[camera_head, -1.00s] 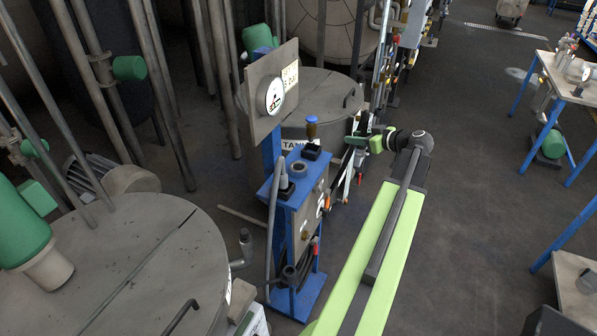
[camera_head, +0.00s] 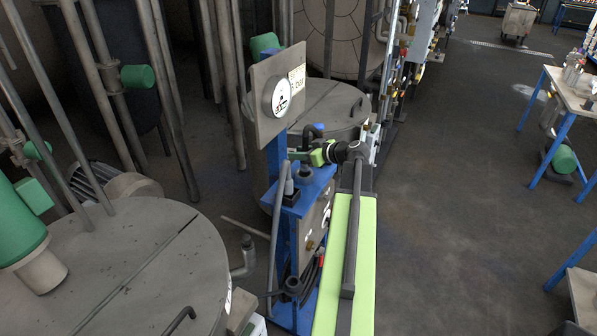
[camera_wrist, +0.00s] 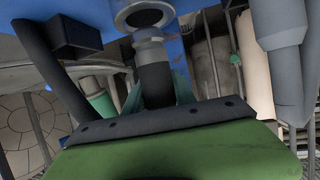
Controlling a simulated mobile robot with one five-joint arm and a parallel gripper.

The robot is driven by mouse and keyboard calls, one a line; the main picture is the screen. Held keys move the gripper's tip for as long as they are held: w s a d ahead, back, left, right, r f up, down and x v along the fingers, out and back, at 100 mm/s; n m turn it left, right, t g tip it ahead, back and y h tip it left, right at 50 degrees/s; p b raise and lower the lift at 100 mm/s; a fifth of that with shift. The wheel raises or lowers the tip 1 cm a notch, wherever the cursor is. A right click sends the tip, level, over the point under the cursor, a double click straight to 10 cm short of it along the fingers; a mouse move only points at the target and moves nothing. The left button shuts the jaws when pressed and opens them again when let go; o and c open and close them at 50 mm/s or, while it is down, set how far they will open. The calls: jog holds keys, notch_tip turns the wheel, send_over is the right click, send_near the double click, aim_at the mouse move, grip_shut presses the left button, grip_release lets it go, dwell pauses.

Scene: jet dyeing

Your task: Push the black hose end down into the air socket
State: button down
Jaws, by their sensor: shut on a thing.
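My gripper (camera_wrist: 160,120) is shut on the black hose end (camera_wrist: 155,82) in the wrist view. The hose end has a grey collar (camera_wrist: 149,40) at its tip side. The ring-shaped metal socket (camera_wrist: 143,14) in the blue panel is directly in line with it. The tip is at or very near the ring; I cannot tell whether it has entered. In the head view my gripper (camera_head: 312,155) is over the top of the blue stand (camera_head: 314,185). A grey round part (camera_head: 305,172), likely the socket, shows just below it. The held hose end is mostly hidden there.
A grey plug (camera_head: 289,182) on a black base stands beside the socket. A gauge panel (camera_head: 277,95) rises behind. A blue-topped valve (camera_head: 319,130) is close to my gripper. Large tanks (camera_head: 150,260) flank the stand.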

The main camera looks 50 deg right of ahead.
aim_at(298, 170)
jog(key=shift+w+a+f, duration=0.1)
jog(key=shift+w+a, duration=0.05)
jog(key=shift+f+b, duration=2.15)
jog(key=shift+f, duration=0.05)
jog(key=c, duration=1)
grip_release()
jog(key=shift+r, duration=0.1)
jog(key=shift+s+r+p, duration=0.35)
jog(key=shift+r+p, duration=0.05)
jog(key=shift+p, duration=0.1)
jog(key=p+v, duration=0.4)
jog(key=v, duration=0.7)
jog(key=shift+s, duration=0.15)
jog(key=shift+f, duration=0.1)
